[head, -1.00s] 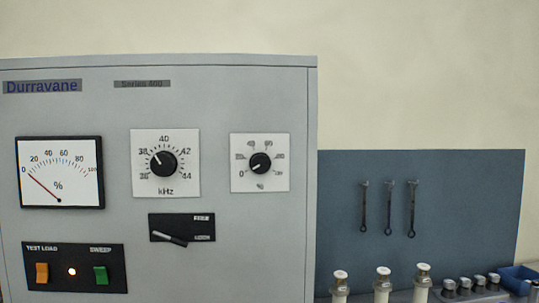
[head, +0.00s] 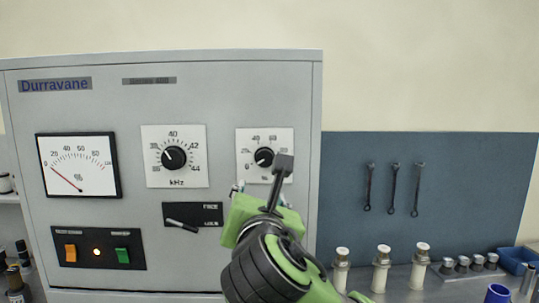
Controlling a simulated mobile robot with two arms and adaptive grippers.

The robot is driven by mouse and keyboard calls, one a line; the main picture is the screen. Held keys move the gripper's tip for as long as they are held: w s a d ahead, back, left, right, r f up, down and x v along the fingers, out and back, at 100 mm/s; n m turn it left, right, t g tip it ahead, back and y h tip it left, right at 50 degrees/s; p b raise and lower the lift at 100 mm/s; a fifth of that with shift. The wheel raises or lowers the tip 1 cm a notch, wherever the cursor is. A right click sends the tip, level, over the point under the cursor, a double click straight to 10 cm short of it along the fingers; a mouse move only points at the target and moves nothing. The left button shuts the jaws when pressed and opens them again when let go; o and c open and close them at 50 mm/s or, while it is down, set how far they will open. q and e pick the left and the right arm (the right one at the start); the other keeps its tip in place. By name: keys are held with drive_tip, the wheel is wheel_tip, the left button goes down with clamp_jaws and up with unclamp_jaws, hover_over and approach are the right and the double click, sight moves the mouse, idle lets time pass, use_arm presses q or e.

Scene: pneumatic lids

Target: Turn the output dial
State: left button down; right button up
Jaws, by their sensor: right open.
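The output dial is taken to be the small black knob (head: 263,156) on the white plate marked in percent, at the upper right of the grey cabinet front. Its pointer is toward the low end of its scale. My right gripper (head: 262,178) comes up from below, green and black, with its fingers apart and nothing between them. It is just below the knob in the picture, and one dark fingertip covers the plate's lower right corner. I cannot tell whether it touches the panel. My left gripper is not in view.
The grey cabinet (head: 220,110) also carries a kHz dial (head: 173,158), a percent meter (head: 78,166) with its needle near 0, a lever switch (head: 192,215) and orange and green switches. Wrenches hang on a blue board (head: 450,190). Several white-topped cylinders stand at right.

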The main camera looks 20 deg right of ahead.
sight(264, 161)
wheel_tip(264, 161, up, 3)
drive_tip(key=s+n, duration=0.1)
drive_tip(key=s, duration=0.1)
drive_tip(key=shift+t+h, duration=0.3)
drive_tip(key=shift+t, duration=0.1)
drive_tip(key=p+x, duration=0.1)
drive_tip(key=x, duration=0.5)
drive_tip(key=p+x, duration=0.2)
drive_tip(key=x, duration=0.5)
drive_tip(key=shift+d+r, duration=0.25)
drive_tip(key=shift+w+d+f, duration=0.1)
drive_tip(key=shift+w, duration=0.3)
drive_tip(key=c, duration=1.1)
